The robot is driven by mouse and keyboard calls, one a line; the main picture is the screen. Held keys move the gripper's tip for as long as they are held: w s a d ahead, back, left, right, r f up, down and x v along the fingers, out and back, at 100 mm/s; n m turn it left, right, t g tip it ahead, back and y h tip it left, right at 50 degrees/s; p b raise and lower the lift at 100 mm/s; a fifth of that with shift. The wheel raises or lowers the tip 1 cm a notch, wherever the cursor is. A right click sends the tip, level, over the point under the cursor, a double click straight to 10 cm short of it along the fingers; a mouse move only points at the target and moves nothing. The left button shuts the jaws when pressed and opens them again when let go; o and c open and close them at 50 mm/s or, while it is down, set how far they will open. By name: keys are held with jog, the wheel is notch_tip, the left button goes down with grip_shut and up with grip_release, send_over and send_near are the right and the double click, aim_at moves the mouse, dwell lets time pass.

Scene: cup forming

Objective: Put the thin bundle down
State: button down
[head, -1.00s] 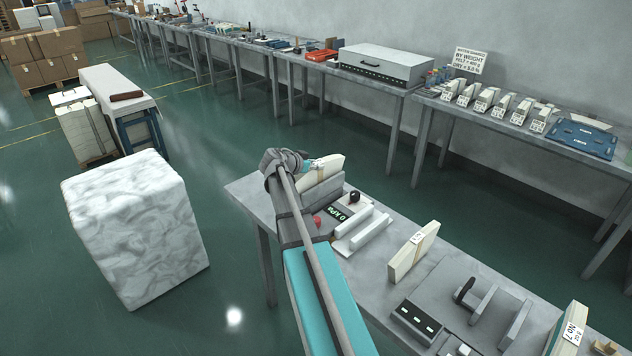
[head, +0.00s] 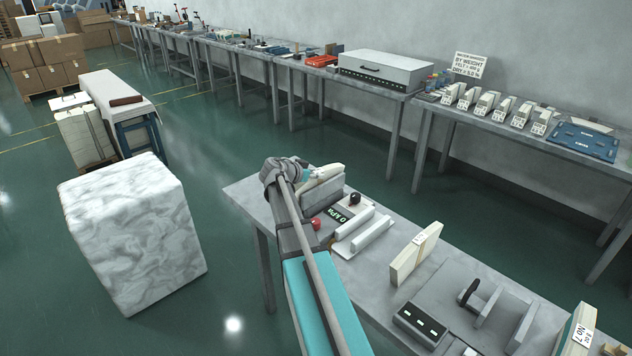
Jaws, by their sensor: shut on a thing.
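My gripper (head: 307,175), a grey and teal tool at the end of my arm, is over the far left part of the near grey table (head: 245,191). It is shut on a thin cream bundle (head: 324,175). The bundle is tilted just above or against a grey block-like fixture (head: 324,193); I cannot tell whether they touch. The fingertips are small and partly hidden by my wrist. Another cream bundle (head: 412,256) with a white label stands on edge further right on the table.
Beside the fixture are a red button (head: 316,223), a display (head: 346,218) and a pale channel-shaped holder (head: 362,232). A grey fixture with a black handle (head: 468,293) and a labelled bundle (head: 574,330) stand at lower right. A white wrapped block (head: 130,235) stands on the floor at left.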

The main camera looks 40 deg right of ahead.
jog(key=shift+f+b, duration=0.35)
jog(key=shift+f, duration=0.3)
jog(key=shift+c, duration=1.6)
grip_release()
jog(key=shift+s+a+r+p, duration=0.1)
jog(key=shift+a+r+p, duration=0.3)
jog(key=shift+a, duration=0.1)
jog(key=w+p+v, duration=0.1)
jog(key=p+v, duration=0.3)
jog(key=v, duration=0.6)
jog(key=shift+s+a, duration=0.4)
jog(key=shift+s, duration=0.05)
jog(key=shift+r, duration=0.1)
